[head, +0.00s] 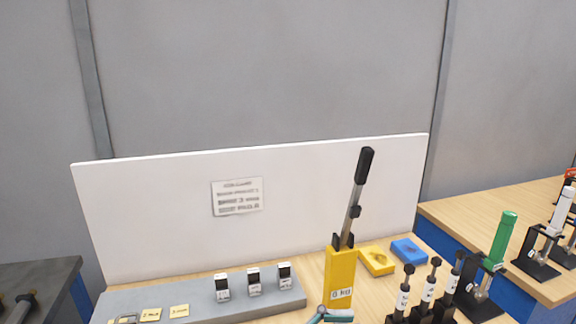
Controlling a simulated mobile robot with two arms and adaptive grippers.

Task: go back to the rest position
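Neither of my grippers shows in the head view, and no arm of mine can be made out. The task names no object. A wooden workbench (310,285) lies ahead. On it stands a yellow holder (341,278) with a long black-handled tool (356,190) upright in it, tilted slightly right. A small teal and grey item (322,317) is cut off by the bottom edge, so I cannot tell what it is.
A white panel (320,185) backs the bench. A grey shelf (195,293) carries small labelled blocks (254,282). Yellow (377,262) and blue (409,251) blocks lie right of the holder. Black-topped vials (428,293) and a green-handled tool (502,240) stand at right.

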